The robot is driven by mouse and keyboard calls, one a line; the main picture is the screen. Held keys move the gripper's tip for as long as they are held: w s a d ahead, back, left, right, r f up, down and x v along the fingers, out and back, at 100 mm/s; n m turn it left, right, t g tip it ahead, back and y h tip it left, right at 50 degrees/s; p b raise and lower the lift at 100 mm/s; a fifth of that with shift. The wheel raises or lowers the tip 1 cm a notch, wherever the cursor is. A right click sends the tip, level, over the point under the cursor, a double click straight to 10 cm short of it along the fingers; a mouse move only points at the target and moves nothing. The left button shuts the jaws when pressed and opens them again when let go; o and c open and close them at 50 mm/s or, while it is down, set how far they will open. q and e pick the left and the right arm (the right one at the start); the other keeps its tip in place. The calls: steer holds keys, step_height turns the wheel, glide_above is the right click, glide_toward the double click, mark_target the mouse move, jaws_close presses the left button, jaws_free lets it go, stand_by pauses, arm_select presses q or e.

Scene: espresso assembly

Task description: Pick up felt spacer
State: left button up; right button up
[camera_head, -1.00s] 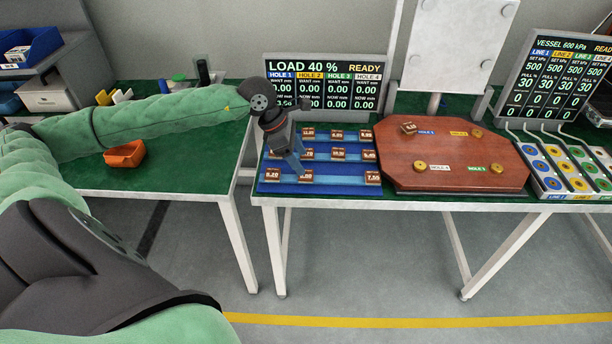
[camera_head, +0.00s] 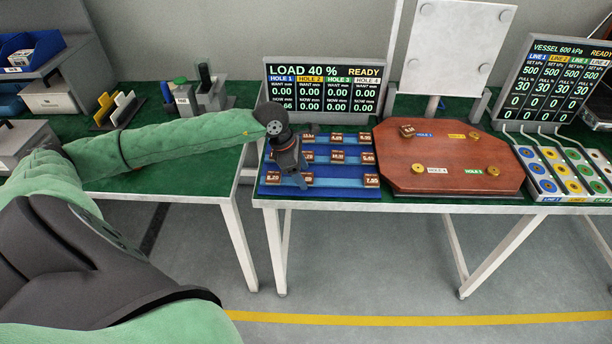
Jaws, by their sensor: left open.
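Small brown blocks with white number labels lie in rows on a blue stepped tray (camera_head: 330,192). I cannot tell which of them, if any, is the felt spacer. My left gripper (camera_head: 298,182) points down over the left part of the tray, its fingers close to the front row. It is open, and no block shows between its fingers. A block (camera_head: 273,178) lies just left of the fingers and another (camera_head: 306,177) just right of them; contact cannot be told. A block (camera_head: 371,180) lies at the front right. The gripper and wrist hide part of the back rows.
An octagonal wooden board (camera_head: 445,183) with brass rings and hole labels stands right of the tray. A display reading LOAD 40 % (camera_head: 324,88) stands behind. Coloured line modules (camera_head: 565,175) are at the right. A gap separates the two green-topped tables.

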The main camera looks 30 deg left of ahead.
arm_select(q)
steer(key=shift+d+f, duration=0.1)
steer(key=shift+f, duration=0.15)
steer(key=c, duration=1)
steer(key=shift+c, duration=0.4)
steer(key=shift+w+r, duration=0.1)
steer(key=shift+r, duration=0.05)
